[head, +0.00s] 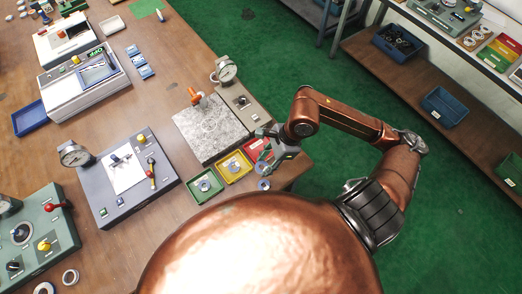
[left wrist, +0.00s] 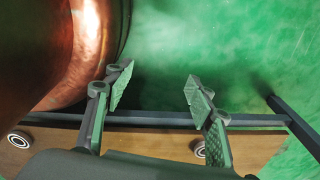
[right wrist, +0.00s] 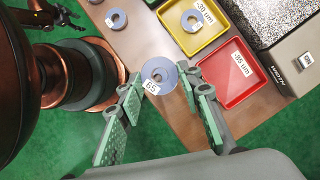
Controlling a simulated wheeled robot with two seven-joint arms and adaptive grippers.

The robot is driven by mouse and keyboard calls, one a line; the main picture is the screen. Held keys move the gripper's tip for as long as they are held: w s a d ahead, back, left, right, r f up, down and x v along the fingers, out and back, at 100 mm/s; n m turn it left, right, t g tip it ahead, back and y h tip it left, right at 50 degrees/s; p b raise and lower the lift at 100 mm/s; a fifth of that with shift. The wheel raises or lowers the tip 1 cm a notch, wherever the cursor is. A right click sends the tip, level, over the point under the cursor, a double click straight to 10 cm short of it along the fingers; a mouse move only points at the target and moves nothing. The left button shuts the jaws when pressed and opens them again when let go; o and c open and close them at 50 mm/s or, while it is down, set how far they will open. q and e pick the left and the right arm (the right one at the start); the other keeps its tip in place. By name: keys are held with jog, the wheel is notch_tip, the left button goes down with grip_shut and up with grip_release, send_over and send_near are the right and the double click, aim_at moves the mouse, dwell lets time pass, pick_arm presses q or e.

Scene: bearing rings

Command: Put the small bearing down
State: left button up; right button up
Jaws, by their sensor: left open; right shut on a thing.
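The small bearing (right wrist: 160,76), a grey-blue ring with a white number label, is between the fingertips of my right gripper (right wrist: 162,88) in the right wrist view. The gripper is shut on it. In the head view my right gripper (head: 268,156) is at the table's near right corner, beside the red tray (head: 257,147). The gap between the bearing and the table top is hard to judge. My left gripper (left wrist: 150,88) is open and empty in the left wrist view, and it is out of the head view.
A yellow tray (right wrist: 214,42) holding a ring lies beside the red one. A green tray (head: 205,185) also holds a ring. Another loose ring (right wrist: 115,18) lies near the table edge. A granite plate (head: 207,130) and a dial gauge (head: 226,70) stand behind. Gauge devices occupy the left.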

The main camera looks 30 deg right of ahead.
jog(key=shift+s+d+m+t, duration=0.2)
jog(key=shift+s+m+t, duration=0.15)
jog(key=shift+m, duration=0.45)
jog(key=shift+s+d+m, duration=0.1)
jog(key=shift+s+m, duration=0.05)
jog(key=shift+m, duration=0.35)
jog(key=shift+m+h, duration=0.3)
jog(key=shift+h, duration=0.1)
jog(key=shift+d+t, duration=0.2)
jog(key=shift+t, duration=0.15)
jog(key=w+d+f, duration=0.4)
jog(key=w, duration=0.4)
send_over(260, 150)
jog(key=s, duration=0.2)
jog(key=f, duration=0.4)
jog(key=shift+d+f, duration=0.15)
jog(key=shift+d, duration=0.15)
jog(key=shift+w+d+f, duration=0.2)
jog(key=shift+w+f, duration=0.1)
jog(key=shift+f, duration=0.1)
jog(key=f, duration=0.3)
jog(key=shift+w+d+f, duration=0.1)
jog(key=shift+w+f, duration=0.2)
jog(key=shift+f, duration=0.1)
pick_arm(q)
jog(key=shift+s+f, duration=0.35)
